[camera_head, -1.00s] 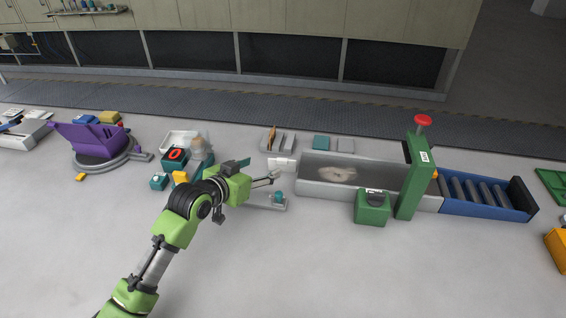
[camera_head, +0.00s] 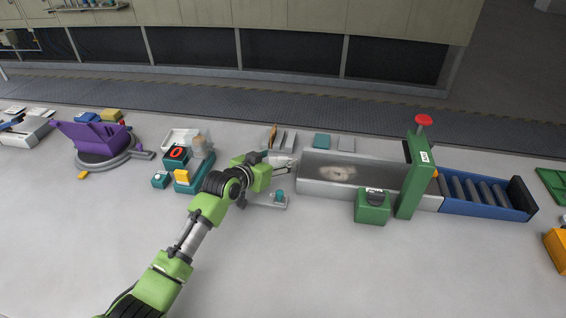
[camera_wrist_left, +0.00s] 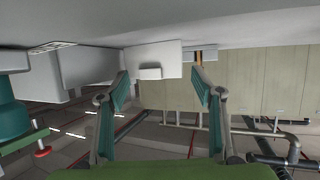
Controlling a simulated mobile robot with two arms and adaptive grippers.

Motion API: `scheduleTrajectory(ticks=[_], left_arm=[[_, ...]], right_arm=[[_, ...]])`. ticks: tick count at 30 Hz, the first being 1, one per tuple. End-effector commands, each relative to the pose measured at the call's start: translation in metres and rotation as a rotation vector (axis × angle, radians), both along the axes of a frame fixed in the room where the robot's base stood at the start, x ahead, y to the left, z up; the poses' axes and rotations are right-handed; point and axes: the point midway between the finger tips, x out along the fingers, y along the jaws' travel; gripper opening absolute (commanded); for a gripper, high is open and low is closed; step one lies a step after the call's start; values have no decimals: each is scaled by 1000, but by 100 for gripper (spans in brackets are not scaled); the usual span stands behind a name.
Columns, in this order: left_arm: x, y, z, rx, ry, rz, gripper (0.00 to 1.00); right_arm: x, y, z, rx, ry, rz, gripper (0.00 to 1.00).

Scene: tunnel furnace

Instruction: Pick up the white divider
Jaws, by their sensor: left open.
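The white divider (camera_wrist_left: 155,52) shows in the left wrist view as a pale upright panel with a small ledge on its face. It lies ahead of my left gripper (camera_wrist_left: 160,75), between the two teal fingers as seen from the wrist. The fingers are spread and hold nothing. In the head view my left gripper (camera_head: 284,163) is at the left end of the metal trough and largely covers the divider there. I cannot tell whether the fingers touch it. My right gripper is not in view.
The metal trough (camera_head: 340,190) runs right to a green gate (camera_head: 413,185) and a blue roller conveyor (camera_head: 490,211). A green box (camera_head: 372,209) stands in front. A small plate with a teal knob (camera_head: 278,196) is just below my gripper. The front table is clear.

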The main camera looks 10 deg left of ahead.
Motion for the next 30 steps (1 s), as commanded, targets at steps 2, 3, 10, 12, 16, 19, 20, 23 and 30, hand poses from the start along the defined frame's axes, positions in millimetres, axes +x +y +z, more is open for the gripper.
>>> scheduleTrajectory(ticks=[2, 3, 10, 12, 16, 19, 20, 23, 30], left_arm=[[0, 0, 0, 0, 0, 0, 60], [0, 0, 0, 0, 0, 0, 60], [0, 0, 0, 0, 0, 0, 32], [0, 0, 0, 0, 0, 0, 32], [0, 0, 0, 0, 0, 0, 32], [0, 0, 0, 0, 0, 0, 32], [0, 0, 0, 0, 0, 0, 32], [0, 0, 3, 0, -2, 0, 32], [1, 0, 30, 1, -7, -1, 32]], right_arm=[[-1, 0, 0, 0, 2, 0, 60], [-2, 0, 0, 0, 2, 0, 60], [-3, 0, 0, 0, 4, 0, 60], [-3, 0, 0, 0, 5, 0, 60], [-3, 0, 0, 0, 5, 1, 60], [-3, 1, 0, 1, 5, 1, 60], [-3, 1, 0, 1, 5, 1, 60], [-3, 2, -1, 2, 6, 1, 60], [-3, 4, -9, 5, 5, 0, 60]])
